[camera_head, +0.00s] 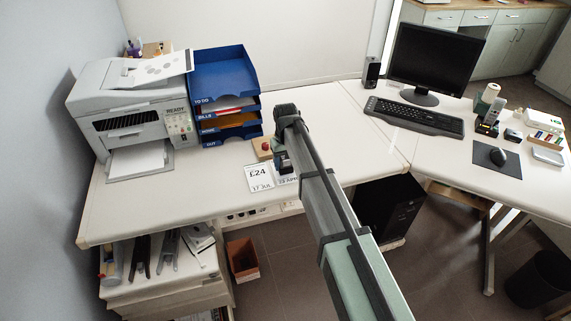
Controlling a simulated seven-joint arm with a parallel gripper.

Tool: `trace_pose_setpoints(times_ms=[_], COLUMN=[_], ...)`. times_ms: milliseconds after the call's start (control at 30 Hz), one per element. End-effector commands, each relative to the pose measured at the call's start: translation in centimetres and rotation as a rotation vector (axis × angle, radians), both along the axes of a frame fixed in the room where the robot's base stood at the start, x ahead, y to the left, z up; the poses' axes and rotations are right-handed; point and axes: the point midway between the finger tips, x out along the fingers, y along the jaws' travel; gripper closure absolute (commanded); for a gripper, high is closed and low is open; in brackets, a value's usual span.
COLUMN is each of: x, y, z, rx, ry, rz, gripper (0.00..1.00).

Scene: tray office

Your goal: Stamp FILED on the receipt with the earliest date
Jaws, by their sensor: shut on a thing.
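Two white receipts lie side by side near the front edge of the desk, below my gripper. The left receipt (258,175) reads £24 and 17 JUL. The right receipt (287,180) shows a date that looks like 23 APR; my arm hides its upper part. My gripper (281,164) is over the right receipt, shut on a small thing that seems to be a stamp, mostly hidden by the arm. Whether it touches the paper I cannot tell. A small wooden block with a red top (264,147) stands just left of the gripper.
A blue stack of letter trays (223,70) stands behind and left, beside a white printer (133,105). A monitor (437,55), keyboard (414,115) and several small items occupy the right desk. The desk's front left is clear.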

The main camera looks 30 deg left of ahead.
Motion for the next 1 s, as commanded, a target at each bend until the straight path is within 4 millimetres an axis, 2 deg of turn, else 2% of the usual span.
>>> trace_pose_setpoints(times_ms=[800, 1000], x=[0.0, 0.0], y=[0.0, 0.0], z=[5.4, 5.9], rx=[0.001, 0.000], ry=[-0.001, 0.000], rz=[0.000, 0.000], gripper=[0.62, 0.62])
